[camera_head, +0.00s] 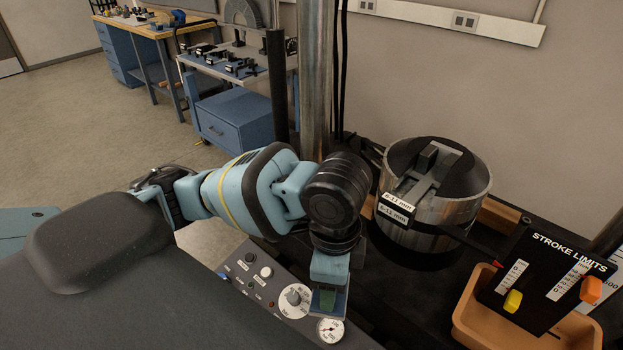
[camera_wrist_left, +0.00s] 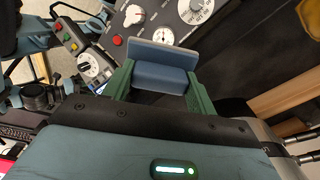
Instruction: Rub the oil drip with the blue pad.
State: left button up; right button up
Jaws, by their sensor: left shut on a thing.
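The blue pad (camera_wrist_left: 160,76) is a block with a wider flat plate at its far edge. My left gripper (camera_wrist_left: 153,90) has green fingers, one on each side of the pad, and is shut on it. In the head view the left gripper (camera_head: 327,299) points down over the front of the black machine bed, beside the control panel. Only a little of the pad shows around the fingers there. I cannot make out the oil drip in either view. My right gripper is not in view.
The control panel (camera_head: 266,285) with knobs and a dial (camera_head: 330,330) lies close to the left gripper. A round metal fixture (camera_head: 432,222) stands behind, right of a steel column (camera_head: 314,80). An orange tray (camera_head: 475,325) and the stroke limits plate (camera_head: 548,272) are at right.

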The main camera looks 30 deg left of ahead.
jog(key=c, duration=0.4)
pick_arm(q)
jog(key=w+a+f+n, duration=0.1)
jog(key=w+a+n, duration=0.3)
jog(key=n, duration=0.9)
jog(key=w, duration=0.2)
jog(key=shift+w+a+f, duration=0.35)
jog(key=shift+f, duration=0.05)
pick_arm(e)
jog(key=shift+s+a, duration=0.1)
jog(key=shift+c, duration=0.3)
